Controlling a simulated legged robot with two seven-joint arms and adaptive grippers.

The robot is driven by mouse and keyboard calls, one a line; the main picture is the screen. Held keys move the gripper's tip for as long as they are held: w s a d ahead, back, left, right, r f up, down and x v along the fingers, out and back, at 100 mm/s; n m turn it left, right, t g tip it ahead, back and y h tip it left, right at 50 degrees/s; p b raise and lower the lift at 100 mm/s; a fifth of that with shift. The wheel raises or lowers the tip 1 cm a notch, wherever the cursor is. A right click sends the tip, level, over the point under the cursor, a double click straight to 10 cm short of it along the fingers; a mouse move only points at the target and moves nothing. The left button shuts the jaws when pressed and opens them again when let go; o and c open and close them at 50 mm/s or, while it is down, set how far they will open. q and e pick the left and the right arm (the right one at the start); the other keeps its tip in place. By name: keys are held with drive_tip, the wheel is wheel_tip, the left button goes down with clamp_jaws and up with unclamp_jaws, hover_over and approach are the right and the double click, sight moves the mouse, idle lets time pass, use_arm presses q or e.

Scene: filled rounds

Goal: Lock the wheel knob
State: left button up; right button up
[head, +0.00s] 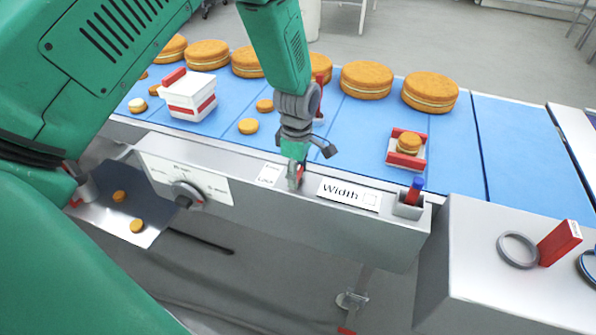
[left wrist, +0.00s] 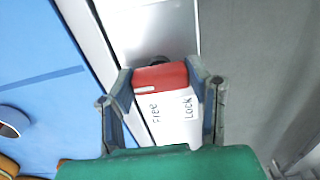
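The wheel knob is a red block-shaped handle, seen in the left wrist view (left wrist: 160,76) with a short white mark on its left part. A white label (left wrist: 175,116) beside it reads "Free" on the left and "Lock" on the right; the mark lies on the "Free" side. In the head view the label (head: 269,175) is on the front rail, just left of my left gripper (head: 296,176). My left gripper points down, its fingertips against both sides of the knob, so it looks shut on it. My right gripper is not in view.
A dial (head: 187,195) is to the left on the rail. A "Width" label (head: 349,195) and a red control with a blue top (head: 413,192) are to the right. Behind, a blue conveyor (head: 340,125) carries several round cakes, a white-and-red box (head: 189,98) and a small tray (head: 393,157).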

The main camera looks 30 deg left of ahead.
use_arm(q)
drive_tip(key=shift+m, duration=0.4)
drive_tip(key=m+p, duration=0.1)
drive_tip(key=m, duration=0.2)
drive_tip(key=shift+w+a+r, duration=0.1)
drive_tip(key=shift+r, duration=0.05)
drive_tip(key=m+p, duration=0.1)
drive_tip(key=m, duration=0.3)
drive_tip(key=shift+p, duration=0.3)
drive_tip(key=m+p, duration=0.1)
drive_tip(key=m, duration=0.4)
drive_tip(key=shift+w+m, duration=0.1)
drive_tip(key=shift+m, duration=0.3)
drive_tip(key=m, duration=0.4)
drive_tip(key=shift+w+m, duration=0.1)
drive_tip(key=shift+m, duration=0.2)
drive_tip(key=o, duration=0.9)
drive_tip(key=shift+o, duration=1.3)
